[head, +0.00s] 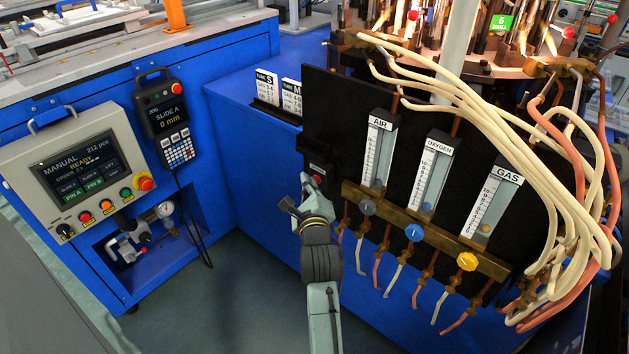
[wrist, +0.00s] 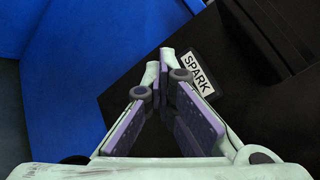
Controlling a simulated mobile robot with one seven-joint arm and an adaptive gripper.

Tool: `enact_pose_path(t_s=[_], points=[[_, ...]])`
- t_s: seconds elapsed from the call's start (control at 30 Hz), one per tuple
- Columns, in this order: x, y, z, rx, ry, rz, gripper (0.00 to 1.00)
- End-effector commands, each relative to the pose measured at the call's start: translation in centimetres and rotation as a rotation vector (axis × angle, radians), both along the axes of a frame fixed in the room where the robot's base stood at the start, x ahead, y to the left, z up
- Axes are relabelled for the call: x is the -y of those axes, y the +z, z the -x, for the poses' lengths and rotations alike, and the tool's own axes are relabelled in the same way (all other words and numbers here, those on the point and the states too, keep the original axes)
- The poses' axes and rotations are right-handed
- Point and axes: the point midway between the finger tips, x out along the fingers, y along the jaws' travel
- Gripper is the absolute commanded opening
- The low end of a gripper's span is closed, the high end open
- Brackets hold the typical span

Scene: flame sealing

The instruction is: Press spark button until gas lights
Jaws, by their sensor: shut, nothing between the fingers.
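The spark unit (head: 318,160) is a small dark box at the left edge of the black gas panel (head: 338,110). A small red part shows low on it, right by my fingertips. In the wrist view the white SPARK label (wrist: 198,74) lies just right of the fingertips. My gripper (head: 308,182) is shut and empty, its tips at the lower part of the spark unit; it also shows in the wrist view (wrist: 166,58). The tips hide the button's face, and I cannot tell whether they touch it. Bright orange-white glows (head: 550,42) show among the burners at the top right.
The panel carries AIR (head: 380,150), OXYGEN (head: 431,172) and GAS (head: 492,205) flow tubes. Grey, blue and yellow knobs sit below on a brass manifold (head: 430,232). Pale and pink hoses (head: 570,200) hang at the right. A control box (head: 80,170) stands left; floor between is clear.

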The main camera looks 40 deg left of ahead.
Motion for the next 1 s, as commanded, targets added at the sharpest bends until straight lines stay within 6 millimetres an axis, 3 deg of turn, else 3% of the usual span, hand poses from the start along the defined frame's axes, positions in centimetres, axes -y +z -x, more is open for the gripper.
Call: enact_pose_path(t_s=[1.0], points=[[-0.1,0.0,2.0,0.000,-0.001,0.000,0.00]])
